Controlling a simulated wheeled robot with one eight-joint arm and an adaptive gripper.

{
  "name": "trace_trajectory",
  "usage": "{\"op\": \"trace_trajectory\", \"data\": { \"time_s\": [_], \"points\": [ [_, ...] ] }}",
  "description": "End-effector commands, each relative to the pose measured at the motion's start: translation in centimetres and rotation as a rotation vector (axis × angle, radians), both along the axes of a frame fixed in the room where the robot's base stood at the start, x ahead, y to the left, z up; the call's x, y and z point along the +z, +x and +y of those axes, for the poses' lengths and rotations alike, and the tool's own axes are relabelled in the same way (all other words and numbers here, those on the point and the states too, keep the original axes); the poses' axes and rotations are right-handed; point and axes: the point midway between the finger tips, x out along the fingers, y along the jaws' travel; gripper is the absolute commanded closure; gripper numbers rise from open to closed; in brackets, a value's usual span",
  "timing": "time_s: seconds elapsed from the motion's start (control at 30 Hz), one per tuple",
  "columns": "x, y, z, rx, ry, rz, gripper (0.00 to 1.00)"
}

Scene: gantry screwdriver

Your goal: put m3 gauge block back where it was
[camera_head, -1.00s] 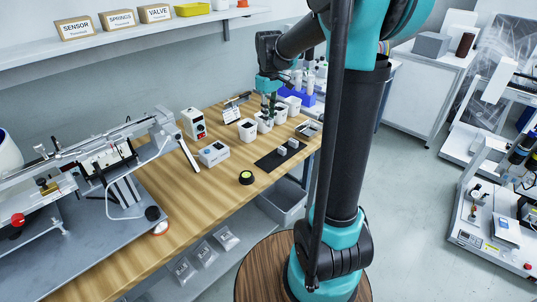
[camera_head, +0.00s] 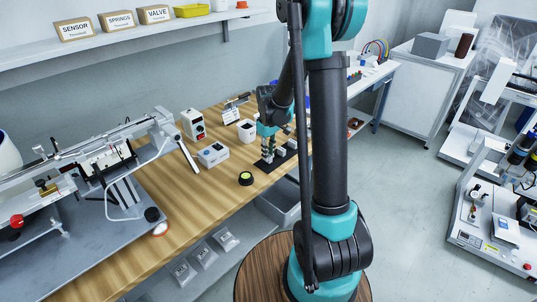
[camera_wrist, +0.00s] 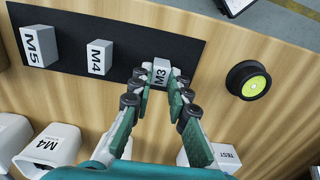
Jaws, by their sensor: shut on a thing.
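The M3 gauge block (camera_wrist: 160,73) is a small light-grey block marked M3. In the wrist view it is between the fingertips of my gripper (camera_wrist: 160,82), which is shut on it, at the end of the black mat (camera_wrist: 120,58). I cannot tell whether the block touches the mat. The M4 block (camera_wrist: 99,57) and the larger M5 block (camera_wrist: 39,46) stand on the mat to its left. In the head view my gripper (camera_head: 267,157) is low over the mat's near-left end, and the block is too small to make out there.
A black round item with a yellow-green top (camera_wrist: 249,81) is right of the mat. A white M4 bin (camera_wrist: 47,148) and a TEST-labelled thing (camera_wrist: 226,157) are near my gripper. In the head view a white box (camera_head: 213,154) stands left of it. The wooden bench between them is clear.

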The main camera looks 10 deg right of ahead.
Motion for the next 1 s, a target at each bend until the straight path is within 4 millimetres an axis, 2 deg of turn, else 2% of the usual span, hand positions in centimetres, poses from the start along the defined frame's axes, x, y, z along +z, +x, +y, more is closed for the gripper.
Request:
{"op": "trace_trajectory", "data": {
  "time_s": [0.37, 0.4, 0.57, 0.87, 1.0],
  "points": [
    [-0.5, 0.0, 0.0, 0.0, 0.0, 0.0, 1.0],
    [-0.6, 0.0, 0.0, 0.0, 0.0, 0.0, 0.82],
    [-0.5, 0.0, 0.0, 0.0, 0.0, 0.0, 0.63],
    [-0.4, 0.0, 0.0, 0.0, 0.0, 0.0, 0.63],
    [0.5, 0.0, 0.0, 0.0, 0.0, 0.0, 0.63]
  ]
}}
